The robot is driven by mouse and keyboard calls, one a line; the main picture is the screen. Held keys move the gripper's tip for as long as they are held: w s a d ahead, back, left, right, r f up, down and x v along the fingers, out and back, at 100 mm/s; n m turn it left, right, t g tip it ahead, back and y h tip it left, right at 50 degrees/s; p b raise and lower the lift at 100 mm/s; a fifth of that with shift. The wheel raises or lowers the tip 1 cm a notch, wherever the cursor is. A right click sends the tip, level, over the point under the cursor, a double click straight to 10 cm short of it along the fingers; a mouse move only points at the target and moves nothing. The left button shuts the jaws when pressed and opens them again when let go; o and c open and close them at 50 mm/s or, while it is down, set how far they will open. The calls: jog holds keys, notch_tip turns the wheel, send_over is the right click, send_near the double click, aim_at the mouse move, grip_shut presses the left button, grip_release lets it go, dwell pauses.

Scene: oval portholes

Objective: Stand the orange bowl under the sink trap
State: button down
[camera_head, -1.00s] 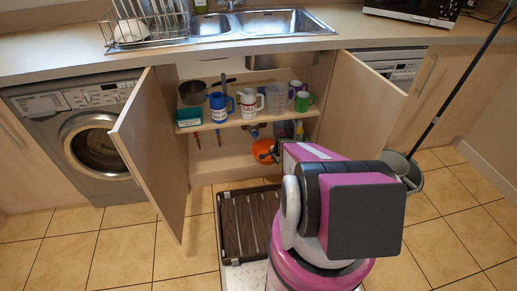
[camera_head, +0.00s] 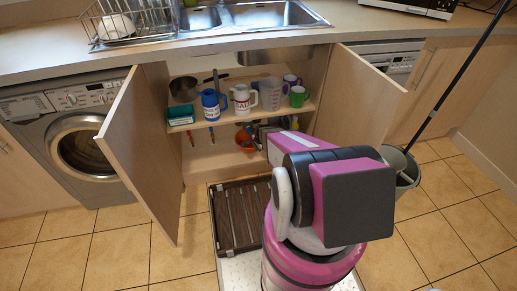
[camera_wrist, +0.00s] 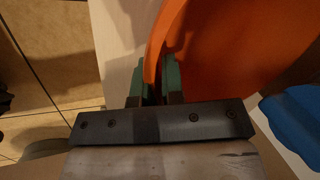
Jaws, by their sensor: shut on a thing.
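The orange bowl (camera_head: 246,139) is inside the open cupboard below the shelf, left of my arm, and looks tilted in the head view. In the wrist view the bowl (camera_wrist: 235,50) fills the upper right. My gripper (camera_wrist: 157,82) is shut on its rim, with a green-tipped finger on each side of the wall. In the head view my arm hides most of the gripper and part of the bowl. The sink trap cannot be made out clearly; the area behind the bowl is small and dark.
The cupboard shelf (camera_head: 228,115) above holds several mugs, a saucepan, a measuring jug and a teal box. Open doors flank the cupboard, left (camera_head: 140,150) and right (camera_head: 360,100). A blue object (camera_wrist: 298,118) lies close right of the bowl. A slatted crate (camera_head: 238,215) stands in front.

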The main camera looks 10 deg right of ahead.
jog(key=shift+f, duration=0.2)
jog(key=c, duration=1.7)
grip_release()
jog(key=shift+f, duration=0.1)
jog(key=o, duration=0.5)
jog(key=shift+c, duration=0.2)
